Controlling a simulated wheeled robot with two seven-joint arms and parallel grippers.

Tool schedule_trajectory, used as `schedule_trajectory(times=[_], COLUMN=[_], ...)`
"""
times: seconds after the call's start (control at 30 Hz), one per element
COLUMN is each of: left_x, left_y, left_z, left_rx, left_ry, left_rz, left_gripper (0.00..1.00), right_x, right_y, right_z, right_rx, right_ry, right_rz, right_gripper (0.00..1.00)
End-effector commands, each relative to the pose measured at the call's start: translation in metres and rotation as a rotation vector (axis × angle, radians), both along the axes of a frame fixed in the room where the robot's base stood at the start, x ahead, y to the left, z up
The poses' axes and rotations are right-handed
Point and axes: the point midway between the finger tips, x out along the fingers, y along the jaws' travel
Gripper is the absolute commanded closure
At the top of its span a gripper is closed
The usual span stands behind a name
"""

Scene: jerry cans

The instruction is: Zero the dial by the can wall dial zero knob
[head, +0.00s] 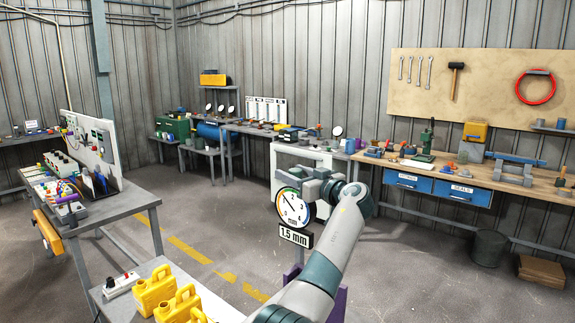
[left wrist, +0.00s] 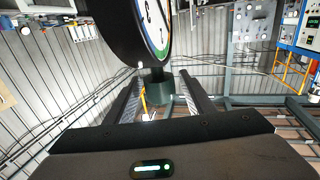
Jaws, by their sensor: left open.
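The round dial gauge (head: 291,210) has a white face, a coloured rim band and a black casing; its thin needle points to the upper left. A "1.5 mm" sign (head: 296,236) is below it. My left gripper (head: 306,181) is at the dial's upper right, partly covering its edge. In the left wrist view the dial (left wrist: 157,28) fills the top, and a dark green cylindrical knob (left wrist: 158,90) projects from its casing. The knob sits between the two open fingers of my left gripper (left wrist: 162,84), with gaps visible. My right gripper is not in view.
Yellow jerry cans (head: 154,288) stand on a grey table at the lower left. A workbench with blue drawers (head: 408,182) and a pegboard (head: 490,88) are at the right. A bin (head: 489,248) and a box (head: 541,271) are on the floor. The middle floor is open.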

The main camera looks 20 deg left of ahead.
Motion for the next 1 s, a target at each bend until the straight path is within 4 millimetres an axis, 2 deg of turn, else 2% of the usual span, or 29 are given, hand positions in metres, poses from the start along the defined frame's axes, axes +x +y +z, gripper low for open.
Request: schedule_trajectory(times=[0.03,0.2,0.63,0.8,1.0], left_x=[0.004,0.014,0.017,0.017,0.017], left_y=[0.006,0.019,0.024,0.024,0.024], left_z=[0.004,0.001,-0.001,-0.001,-0.001], left_rx=[0.002,0.0,-0.001,-0.001,-0.001], left_ry=[0.002,0.001,0.001,0.001,0.001], left_rz=[0.001,0.001,0.0,0.0,-0.002], left_gripper=[0.51,0.51,0.51,0.92,0.92], right_x=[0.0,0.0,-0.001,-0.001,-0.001], right_y=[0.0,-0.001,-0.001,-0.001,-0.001], right_z=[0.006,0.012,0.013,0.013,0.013], right_rx=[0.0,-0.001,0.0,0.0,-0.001], right_ry=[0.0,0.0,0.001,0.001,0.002], right_rz=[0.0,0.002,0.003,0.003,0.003], right_gripper=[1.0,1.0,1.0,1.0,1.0])
